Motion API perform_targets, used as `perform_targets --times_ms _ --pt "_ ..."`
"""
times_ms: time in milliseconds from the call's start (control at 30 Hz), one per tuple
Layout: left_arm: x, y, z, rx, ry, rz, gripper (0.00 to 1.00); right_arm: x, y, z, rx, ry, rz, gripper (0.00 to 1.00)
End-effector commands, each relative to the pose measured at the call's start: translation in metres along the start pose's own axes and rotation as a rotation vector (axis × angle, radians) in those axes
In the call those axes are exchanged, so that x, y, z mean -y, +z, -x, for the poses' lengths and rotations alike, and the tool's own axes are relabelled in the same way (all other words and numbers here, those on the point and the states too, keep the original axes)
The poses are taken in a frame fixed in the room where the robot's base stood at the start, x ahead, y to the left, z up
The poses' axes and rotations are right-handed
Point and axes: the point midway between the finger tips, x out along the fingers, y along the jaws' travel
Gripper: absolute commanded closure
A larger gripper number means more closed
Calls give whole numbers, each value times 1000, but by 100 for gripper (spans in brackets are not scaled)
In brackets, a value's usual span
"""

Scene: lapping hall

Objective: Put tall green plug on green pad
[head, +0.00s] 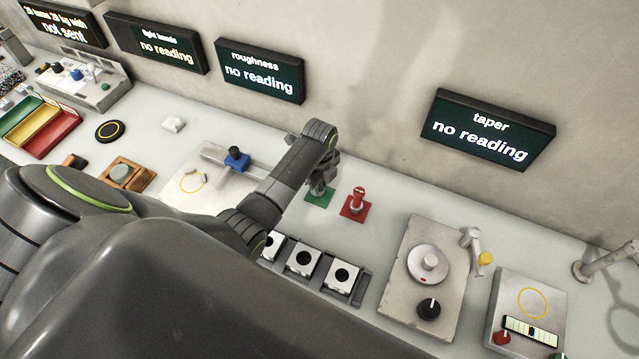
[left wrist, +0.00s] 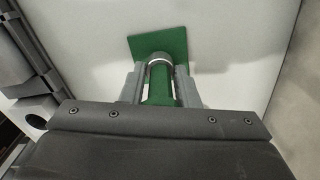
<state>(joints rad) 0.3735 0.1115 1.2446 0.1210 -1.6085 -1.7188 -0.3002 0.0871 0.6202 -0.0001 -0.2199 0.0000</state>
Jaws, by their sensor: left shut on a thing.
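The green pad (head: 317,200) lies on the bench, left of the red pad in the head view. My left gripper (head: 322,181) is directly over it, pointing down. In the left wrist view, its fingers (left wrist: 160,88) are shut on the green plug (left wrist: 160,88), which has a pale metal ring at its far end. The plug's far end overlaps the near part of the green pad (left wrist: 143,45) in that view. I cannot tell whether the plug touches the pad. The arm hides most of the plug in the head view. My right gripper is not in view.
A red plug (head: 357,198) stands on a red pad (head: 347,211) close to the right. A rack of white blocks (head: 303,258) is in front. A plate with a blue-topped fixture (head: 237,160) is to the left. A gauge plate (head: 400,290) stands further right.

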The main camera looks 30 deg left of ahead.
Motion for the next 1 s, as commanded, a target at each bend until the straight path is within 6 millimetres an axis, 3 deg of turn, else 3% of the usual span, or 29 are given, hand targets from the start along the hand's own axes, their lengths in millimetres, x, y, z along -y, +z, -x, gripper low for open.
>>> perform_targets --times_ms 233,500,533,667,1000 --pt "1 0 -10 1 -2 -1 100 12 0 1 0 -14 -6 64" --pt "1 0 -14 1 -2 -1 100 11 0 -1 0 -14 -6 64" --pt "0 0 -13 1 -2 -1 69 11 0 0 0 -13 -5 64" --pt "0 0 -13 0 -1 -1 52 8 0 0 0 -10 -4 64" --pt "0 0 -10 0 -1 -1 50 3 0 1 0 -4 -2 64"
